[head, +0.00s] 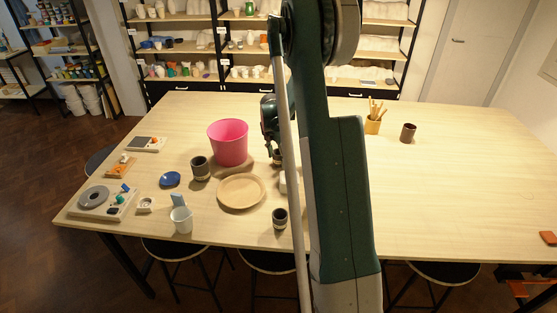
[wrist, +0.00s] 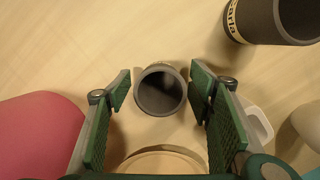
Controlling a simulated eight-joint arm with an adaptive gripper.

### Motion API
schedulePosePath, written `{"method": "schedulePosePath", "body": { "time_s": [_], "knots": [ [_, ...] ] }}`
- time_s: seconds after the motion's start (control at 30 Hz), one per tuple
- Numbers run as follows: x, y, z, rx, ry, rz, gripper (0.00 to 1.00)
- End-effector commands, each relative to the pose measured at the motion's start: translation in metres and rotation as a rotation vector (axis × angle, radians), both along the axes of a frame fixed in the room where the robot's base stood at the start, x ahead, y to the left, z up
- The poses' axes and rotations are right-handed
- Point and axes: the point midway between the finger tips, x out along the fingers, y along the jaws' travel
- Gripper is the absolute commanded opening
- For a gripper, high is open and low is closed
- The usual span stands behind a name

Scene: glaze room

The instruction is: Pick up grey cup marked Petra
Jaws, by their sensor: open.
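My gripper (wrist: 160,88) is open in the wrist view, with one finger on each side of a grey cup (wrist: 162,97). I look down into that cup's dark mouth. A pale band shows at its far side, but no name on it can be read. In the head view my gripper (head: 274,152) is low beside the pink bucket, partly behind my arm. Other dark cups there, one left of the plate (head: 200,170) and one in front (head: 280,219), have unreadable bands.
The pink bucket (head: 228,144) stands close left of my gripper. A wooden plate (head: 241,192) lies in front of it. A white cup (head: 182,220) and small tools are at the left. A brown cup (head: 408,133) stands right of my arm. The table's right side is mostly clear.

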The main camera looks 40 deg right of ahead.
Motion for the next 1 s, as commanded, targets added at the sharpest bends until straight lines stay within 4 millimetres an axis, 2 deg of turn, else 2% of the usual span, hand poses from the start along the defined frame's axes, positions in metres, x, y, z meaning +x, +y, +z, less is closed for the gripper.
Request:
{"method": "schedulePosePath", "body": {
  "time_s": [0.17, 0.67, 0.9, 1.0],
  "knots": [
    [-0.0003, -0.0007, -0.0055, 0.0, 0.0, 0.0, 0.52],
    [-0.0001, -0.0005, -0.0053, 0.0, 0.0, 0.0, 0.52],
    [-0.0001, -0.0006, -0.0052, 0.0, 0.0, 0.0, 0.21],
    [-0.0001, -0.0006, -0.0052, 0.0, 0.0, 0.0, 0.19]
  ]
}}
